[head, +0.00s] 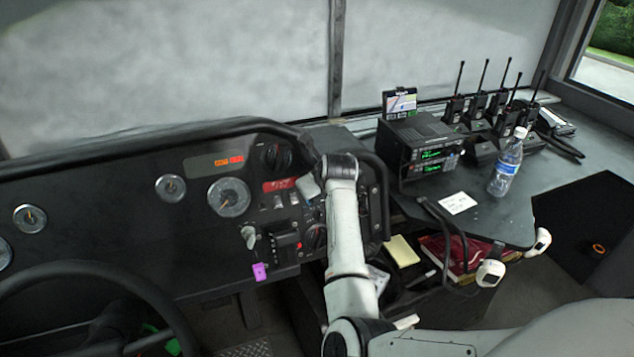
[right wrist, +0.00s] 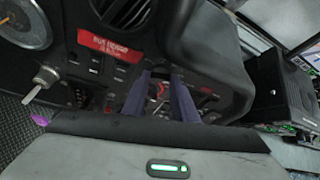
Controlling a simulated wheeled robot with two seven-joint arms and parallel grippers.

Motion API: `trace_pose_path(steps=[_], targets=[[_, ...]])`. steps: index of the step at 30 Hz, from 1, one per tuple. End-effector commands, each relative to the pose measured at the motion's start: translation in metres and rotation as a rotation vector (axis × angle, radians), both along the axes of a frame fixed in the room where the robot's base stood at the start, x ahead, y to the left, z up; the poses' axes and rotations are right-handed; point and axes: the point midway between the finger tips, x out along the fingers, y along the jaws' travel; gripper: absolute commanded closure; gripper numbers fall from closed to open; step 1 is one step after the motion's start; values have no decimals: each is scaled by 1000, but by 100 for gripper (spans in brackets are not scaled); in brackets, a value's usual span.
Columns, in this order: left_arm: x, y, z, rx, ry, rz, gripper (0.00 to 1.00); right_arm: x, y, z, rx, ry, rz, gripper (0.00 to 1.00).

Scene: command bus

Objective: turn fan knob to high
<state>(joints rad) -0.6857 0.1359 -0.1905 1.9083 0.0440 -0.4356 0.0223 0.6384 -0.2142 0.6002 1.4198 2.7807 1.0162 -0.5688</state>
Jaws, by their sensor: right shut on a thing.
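The fan knob (right wrist: 158,92) shows only in part in the right wrist view, as a small dark shape with red marks between my fingers. My right gripper (right wrist: 162,78) is shut on it, with one finger on each side. In the head view my right arm reaches up to the dashboard, and its wrist and forearm hide most of the gripper and part of the control panel. A round dial with red marks (head: 315,237) shows just left of my forearm. The knob's exact setting cannot be read. My left gripper is not in view.
A steering wheel (head: 95,290) is at the lower left. Radios (head: 420,150) and a water bottle (head: 507,163) stand on the right counter. A dark panel edge (right wrist: 207,40) lies close right of the fingers.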

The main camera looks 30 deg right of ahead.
Motion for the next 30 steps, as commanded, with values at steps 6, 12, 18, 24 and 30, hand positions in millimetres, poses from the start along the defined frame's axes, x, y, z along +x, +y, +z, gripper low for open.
trace_pose_path(steps=[6, 12, 18, 24, 30], targets=[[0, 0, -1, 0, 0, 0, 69, -1, 0, -2, 36, -4, -13, 97], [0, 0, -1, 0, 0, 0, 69, -1, 0, -2, 42, -6, -15, 97], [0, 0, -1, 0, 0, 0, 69, -1, 0, -2, 42, -6, -15, 97], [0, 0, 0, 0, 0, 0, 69, -1, 0, -1, 40, -6, -14, 55], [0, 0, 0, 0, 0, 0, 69, -1, 0, 0, 38, -8, -14, 55]])
